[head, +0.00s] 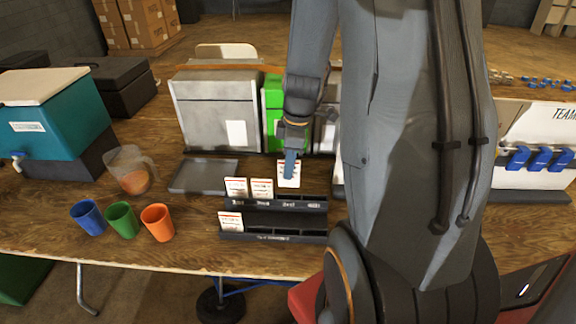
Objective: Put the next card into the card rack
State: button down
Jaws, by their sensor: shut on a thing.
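The black card rack (271,239) stands near the table's front edge and has two tiers. Two white cards (236,187) (261,188) stand side by side at the left of the upper tier. One white card (230,221) stands at the left end of the lower tier. My gripper (290,166) points down and is shut on another white card (289,181). This card is upright, just above or at the upper tier, right of the two cards there. I cannot tell whether its lower edge touches the rack. My gripper hides part of its top.
A shallow grey tray (204,176) lies left of the rack. A jug (131,171) and blue, green and orange cups (88,217) (121,219) (157,222) stand further left. Grey (217,112) and green (272,98) boxes stand behind. My arm hides the table at the right.

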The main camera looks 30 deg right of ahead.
aim_at(288, 186)
jog(key=shift+f+b, duration=2.4)
jog(key=shift+f, duration=0.7)
jog(key=c, duration=1.9)
grip_release()
jog(key=shift+o, duration=0.2)
jog(key=shift+s+d+r+b, duration=0.1)
jog(key=shift+d+r+b, duration=0.05)
jog(key=shift+r, duration=1.15)
jog(key=shift+s+d+r+b, duration=0.1)
jog(key=shift+r, duration=1.2)
jog(key=shift+s+d+r+b, duration=0.1)
jog(key=shift+d+r+b, duration=0.05)
jog(key=shift+r, duration=1.15)
jog(key=s+a+m+h, duration=0.1)
jog(key=s+a+m, duration=0.6)
jog(key=a+m, duration=0.4)
jog(key=a, duration=0.2)
jog(key=shift+a+f, duration=0.2)
jog(key=shift+a, duration=0.15)
